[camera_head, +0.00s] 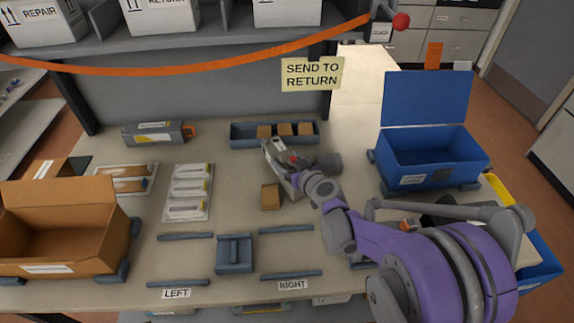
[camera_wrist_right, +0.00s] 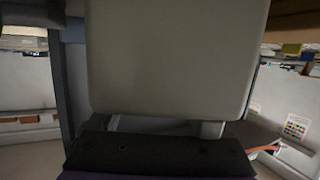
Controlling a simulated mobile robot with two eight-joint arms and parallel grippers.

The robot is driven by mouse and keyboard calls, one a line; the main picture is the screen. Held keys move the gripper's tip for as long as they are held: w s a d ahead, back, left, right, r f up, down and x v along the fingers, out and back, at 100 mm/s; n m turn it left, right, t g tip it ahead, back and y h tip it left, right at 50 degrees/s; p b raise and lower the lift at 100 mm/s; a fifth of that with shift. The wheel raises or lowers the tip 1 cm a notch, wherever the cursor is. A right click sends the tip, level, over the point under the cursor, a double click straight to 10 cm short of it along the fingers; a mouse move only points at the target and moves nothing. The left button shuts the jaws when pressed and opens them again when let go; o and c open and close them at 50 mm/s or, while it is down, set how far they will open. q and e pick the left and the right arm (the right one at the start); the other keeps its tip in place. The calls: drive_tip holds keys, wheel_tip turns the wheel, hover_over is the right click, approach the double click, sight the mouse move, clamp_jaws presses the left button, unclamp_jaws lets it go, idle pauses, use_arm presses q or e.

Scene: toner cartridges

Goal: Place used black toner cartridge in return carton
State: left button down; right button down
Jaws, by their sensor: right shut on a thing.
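My right gripper (camera_head: 287,172) is over the middle of the bench, between the blue tray and a small brown block. It is shut on a light grey, narrow thing (camera_head: 272,150) that slants up to the left; I cannot tell for sure that this is the used black cartridge. A grey cartridge-like unit (camera_head: 150,134) with a yellow-and-white label and an orange end lies at the back left. An open brown carton (camera_head: 60,253) stands at the left front; its label is too small to read. A plain grey surface (camera_wrist_right: 175,60) fills most of the right wrist view. My left gripper is not in view.
A blue tray (camera_head: 243,143) holds several brown blocks. The brown block (camera_head: 270,197) lies near my gripper. A white tray (camera_head: 188,212) holds packets. An open blue box (camera_head: 432,177) stands right. A "SEND TO RETURN" sign (camera_head: 312,74) and an orange strap (camera_head: 200,67) hang behind.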

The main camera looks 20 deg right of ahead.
drive_tip(key=shift+f, duration=0.75)
drive_tip(key=shift+f, duration=0.1)
unclamp_jaws()
